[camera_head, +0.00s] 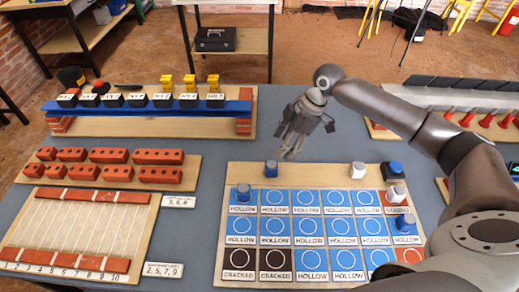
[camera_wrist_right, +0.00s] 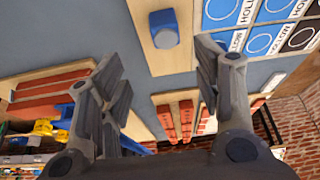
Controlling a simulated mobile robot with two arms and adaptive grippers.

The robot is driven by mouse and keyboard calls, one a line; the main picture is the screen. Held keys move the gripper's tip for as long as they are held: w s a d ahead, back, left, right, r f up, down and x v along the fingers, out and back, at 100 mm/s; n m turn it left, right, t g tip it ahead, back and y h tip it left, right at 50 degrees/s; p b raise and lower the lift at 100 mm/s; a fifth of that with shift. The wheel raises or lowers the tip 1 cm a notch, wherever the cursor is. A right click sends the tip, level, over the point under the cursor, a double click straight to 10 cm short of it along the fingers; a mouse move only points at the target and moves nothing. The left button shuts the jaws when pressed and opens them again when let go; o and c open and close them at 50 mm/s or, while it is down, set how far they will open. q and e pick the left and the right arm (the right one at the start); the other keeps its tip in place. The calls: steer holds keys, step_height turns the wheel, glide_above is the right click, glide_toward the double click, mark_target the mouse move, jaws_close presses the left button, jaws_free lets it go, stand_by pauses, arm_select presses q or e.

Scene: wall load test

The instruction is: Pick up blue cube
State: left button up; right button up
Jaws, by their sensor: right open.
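A blue cube (camera_head: 271,168) with a rounded top sits on the bare wooden strip at the back left of the tile board (camera_head: 320,183). Other blue cubes rest on the top-left HOLLOW tile (camera_head: 243,192), at the board's back right (camera_head: 392,168) and near its right edge (camera_head: 404,222). My right gripper (camera_head: 296,146) is above the board's back edge, just behind and right of the first cube. In the right wrist view, the open, empty gripper (camera_wrist_right: 158,65) has a blue cube (camera_wrist_right: 164,28) beyond its fingertips, apart from them. My left gripper is not in view.
White cubes (camera_head: 357,170) also stand on the board. Red bricks (camera_head: 108,156) lie on a board at left, with a blue beam (camera_head: 150,107) behind them. Red pegs (camera_head: 467,118) line a board at right. Grey tabletop is bare behind the tile board.

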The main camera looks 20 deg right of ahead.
mark_target(272, 164)
steer(key=x, duration=0.3)
steer(key=shift+s+a+f+p, duration=0.2)
steer(key=shift+a+f+p, duration=0.1)
steer(key=shift+f+p, duration=0.05)
steer(key=shift+a+f, duration=0.15)
steer(key=shift+f, duration=0.2)
steer(key=shift+w+f, duration=0.15)
steer(key=shift+f, duration=0.15)
steer(key=x, duration=0.1)
steer(key=p+x, duration=0.1)
steer(key=x, duration=0.2)
steer(key=shift+s+a+f, duration=0.15)
steer(key=shift+s, duration=0.1)
steer(key=shift+w+a+f, duration=0.1)
steer(key=shift+a+f, duration=0.05)
steer(key=shift+f, duration=0.25)
steer(key=c, duration=0.5)
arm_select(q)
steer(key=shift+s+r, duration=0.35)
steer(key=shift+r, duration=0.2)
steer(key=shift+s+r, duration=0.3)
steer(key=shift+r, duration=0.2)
arm_select(e)
steer(key=c, duration=0.6)
steer(key=shift+r, duration=0.1)
steer(key=shift+c, duration=0.2)
